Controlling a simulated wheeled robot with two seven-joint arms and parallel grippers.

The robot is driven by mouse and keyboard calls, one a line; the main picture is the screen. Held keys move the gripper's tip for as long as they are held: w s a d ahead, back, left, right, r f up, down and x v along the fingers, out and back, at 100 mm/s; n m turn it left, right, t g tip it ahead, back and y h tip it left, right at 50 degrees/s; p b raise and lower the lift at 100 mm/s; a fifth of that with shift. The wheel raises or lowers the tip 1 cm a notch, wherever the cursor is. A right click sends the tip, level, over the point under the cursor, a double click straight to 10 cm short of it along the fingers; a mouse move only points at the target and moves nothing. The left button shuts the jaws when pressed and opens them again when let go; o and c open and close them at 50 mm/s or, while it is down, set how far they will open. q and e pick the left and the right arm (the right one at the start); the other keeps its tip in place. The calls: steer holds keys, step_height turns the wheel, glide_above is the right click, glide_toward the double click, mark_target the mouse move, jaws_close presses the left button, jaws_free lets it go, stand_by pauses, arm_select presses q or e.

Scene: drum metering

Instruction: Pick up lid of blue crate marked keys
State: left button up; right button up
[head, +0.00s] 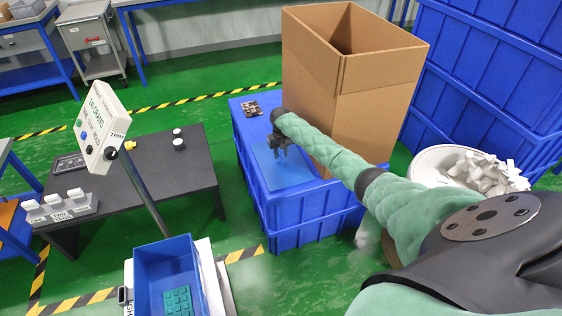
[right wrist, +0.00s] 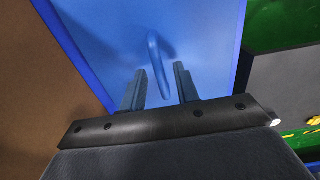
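A light blue lid (head: 285,174) lies flat on a large blue crate (head: 303,214). No keys marking on the crate is readable. In the right wrist view the lid (right wrist: 105,30) fills the upper middle, with a raised blue loop handle (right wrist: 154,50) on it. My right gripper (head: 281,153) is above the lid, pointing down. Its two fingers (right wrist: 160,77) are apart, and the handle shows between and just beyond their tips. I cannot tell whether they touch it. My left gripper is in neither view.
A tall open cardboard box (head: 350,80) stands right beside the lid. A small dark part (head: 252,108) lies behind it. A blue bin (head: 150,265) with teal pieces stands on a scale in front, near a dark table (head: 140,180). A white tub (head: 430,160) is at right.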

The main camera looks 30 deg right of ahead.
steer(key=shift+f, duration=1)
jaws_close()
steer(key=shift+r, duration=0.15)
